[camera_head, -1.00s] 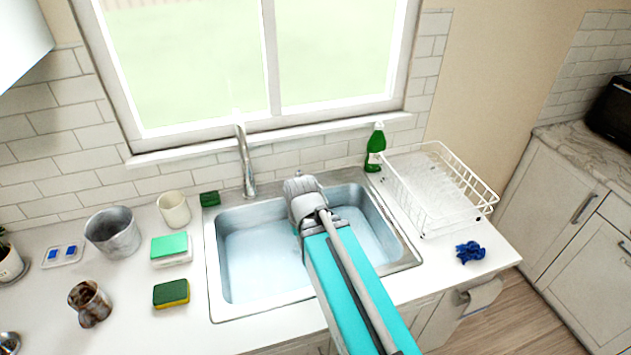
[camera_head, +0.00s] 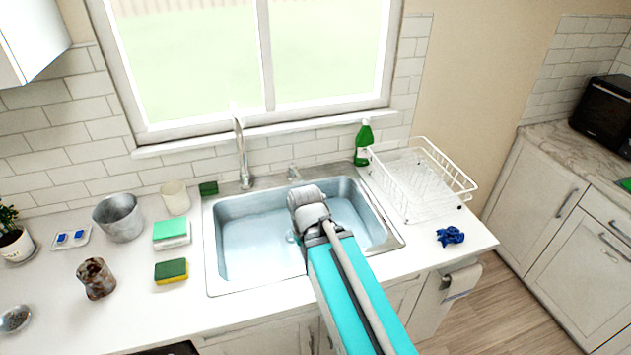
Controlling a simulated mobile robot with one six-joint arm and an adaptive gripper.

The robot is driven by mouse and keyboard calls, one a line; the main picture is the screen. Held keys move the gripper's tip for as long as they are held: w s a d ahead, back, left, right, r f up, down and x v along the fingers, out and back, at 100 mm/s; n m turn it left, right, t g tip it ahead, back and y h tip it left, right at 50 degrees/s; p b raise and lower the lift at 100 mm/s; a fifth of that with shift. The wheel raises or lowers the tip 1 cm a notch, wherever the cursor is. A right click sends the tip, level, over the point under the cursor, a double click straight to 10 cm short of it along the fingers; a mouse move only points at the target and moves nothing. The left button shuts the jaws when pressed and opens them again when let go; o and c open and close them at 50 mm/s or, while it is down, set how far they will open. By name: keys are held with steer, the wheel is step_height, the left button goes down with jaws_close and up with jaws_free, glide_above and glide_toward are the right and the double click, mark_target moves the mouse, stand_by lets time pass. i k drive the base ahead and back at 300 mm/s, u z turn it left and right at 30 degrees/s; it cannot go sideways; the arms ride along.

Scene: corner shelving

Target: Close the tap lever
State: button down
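The tap's tall metal spout (camera_head: 242,152) rises behind the sink, under the window. A small metal tap lever (camera_head: 293,172) stands to its right on the sink's back rim, now uncovered. I cannot tell its exact position. My arm reaches from the bottom of the picture over the sink (camera_head: 213,262), and its grey end lies over the basin, below and in front of the lever in the picture. My gripper's fingers are hidden behind the wrist, so I cannot see whether they are open or shut.
A green bottle (camera_head: 363,143) and a white dish rack (camera_head: 425,180) stand right of the lever. A green sponge (camera_head: 208,188) and a cream cup (camera_head: 175,197) are left of the spout. A blue cloth (camera_head: 450,236) lies at the right. The window wall is close behind the tap.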

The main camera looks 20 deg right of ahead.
mark_target(292, 167)
steer(key=k, duration=0.95)
steer(key=z, duration=0.4)
steer(key=i, duration=1.55)
